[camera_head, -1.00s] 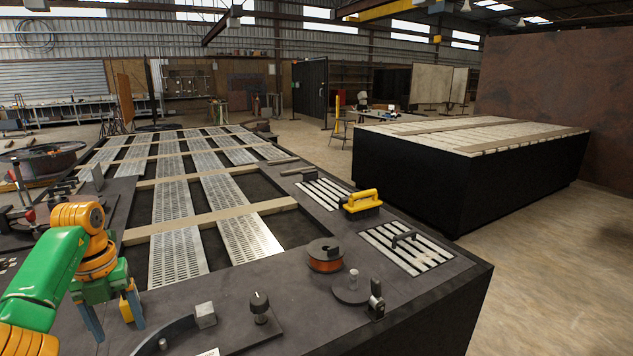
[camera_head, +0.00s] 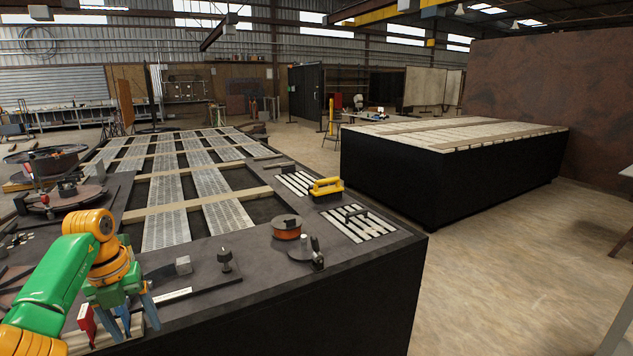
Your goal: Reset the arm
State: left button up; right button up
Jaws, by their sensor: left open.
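My left arm, green and orange, comes in from the lower left in the head view. My left gripper (camera_head: 137,318) is open, with its blue-grey fingers pointing down near the front left of the dark workbench (camera_head: 250,275). I see nothing held between the fingers. A red object (camera_head: 87,319) shows just left of the fingers, partly hidden; I cannot tell whether they touch. My right gripper is not in view.
A spool of orange wire (camera_head: 286,230), a yellow-handled tool (camera_head: 327,187) and a dark knob (camera_head: 225,260) stand on the bench. A large steel reel (camera_head: 55,160) is at the left. A second black bench (camera_head: 440,185) stands behind right. The floor (camera_head: 510,260) at right is clear.

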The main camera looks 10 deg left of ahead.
pick_arm(q)
jog(key=w+d+f+n+t+h, duration=0.3)
jog(key=w+d+f+t+h, duration=0.15)
jog(key=d+f, duration=0.65)
jog(key=w+d+f+n+t+h, duration=0.25)
jog(key=w+d+f+h, duration=0.3)
jog(key=d+f, duration=0.55)
jog(key=s+a+f+n+t+y, duration=0.1)
jog(key=s+f+n+t+y, duration=0.1)
jog(key=s+f+n+y, duration=0.9)
jog(key=s+f+n+g, duration=0.3)
jog(key=s+f, duration=0.1)
jog(key=s, duration=0.6)
jog(key=s+d+f+n+g, duration=0.1)
jog(key=s+f+n+g, duration=0.1)
jog(key=s+f, duration=0.3)
jog(key=s+d+f+n+g, duration=0.1)
jog(key=s+f+n+g, duration=0.2)
jog(key=s, duration=1.1)
notch_tip(320, 180, down, 2)
jog(key=shift+s+n+g+h, duration=0.3)
jog(key=shift+s+n, duration=0.05)
jog(key=shift+n, duration=0.4)
